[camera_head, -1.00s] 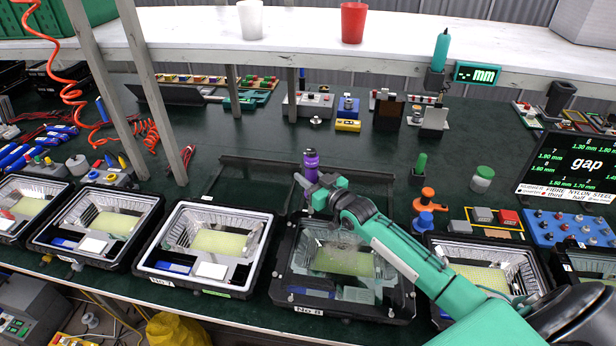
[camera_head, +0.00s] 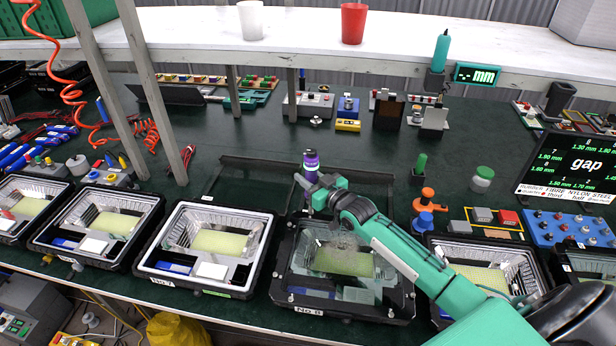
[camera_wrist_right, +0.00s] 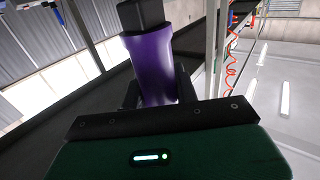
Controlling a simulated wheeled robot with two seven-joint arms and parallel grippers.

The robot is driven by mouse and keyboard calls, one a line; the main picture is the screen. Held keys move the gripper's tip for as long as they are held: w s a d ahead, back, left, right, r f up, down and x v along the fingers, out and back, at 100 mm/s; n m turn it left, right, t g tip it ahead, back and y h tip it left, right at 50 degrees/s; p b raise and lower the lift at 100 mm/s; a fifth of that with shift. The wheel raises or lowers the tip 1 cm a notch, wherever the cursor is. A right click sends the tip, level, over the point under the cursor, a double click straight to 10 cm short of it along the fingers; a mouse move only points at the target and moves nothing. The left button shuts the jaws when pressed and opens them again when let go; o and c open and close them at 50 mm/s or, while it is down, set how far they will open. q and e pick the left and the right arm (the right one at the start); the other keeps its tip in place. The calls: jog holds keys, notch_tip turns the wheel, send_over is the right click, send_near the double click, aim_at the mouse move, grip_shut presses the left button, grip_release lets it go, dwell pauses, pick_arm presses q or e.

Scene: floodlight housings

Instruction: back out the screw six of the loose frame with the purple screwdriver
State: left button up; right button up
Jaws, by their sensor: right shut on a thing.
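The purple screwdriver (camera_head: 311,160) stands upright at the back edge of the housing labelled No 8. My right gripper (camera_head: 318,192) is shut on it; in the right wrist view the purple handle (camera_wrist_right: 155,65) sits between the fingers. A dark loose frame (camera_head: 297,282) with a clear pane lies on the No 8 housing, with small screws along its rim. The screwdriver's tip and the screw under it are hidden by my gripper. I cannot tell from here whether the tip touches a screw. My left gripper is not in view.
Open housing No 7 (camera_head: 177,230) stands to the left and another open housing (camera_head: 487,262) to the right, partly behind my right arm. An orange knob piece (camera_head: 423,203) and a blue one stand right of the frame. A dark empty frame (camera_head: 245,172) lies behind.

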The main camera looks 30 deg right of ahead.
aim_at(315, 154)
jog(key=shift+r+p, duration=1.15)
jog(key=shift+r, duration=0.5)
notch_tip(315, 154, up, 6)
jog(key=p, duration=0.5)
jog(key=shift+r+p, duration=0.2)
jog(key=shift+p, duration=0.1)
jog(key=shift+f, duration=0.1)
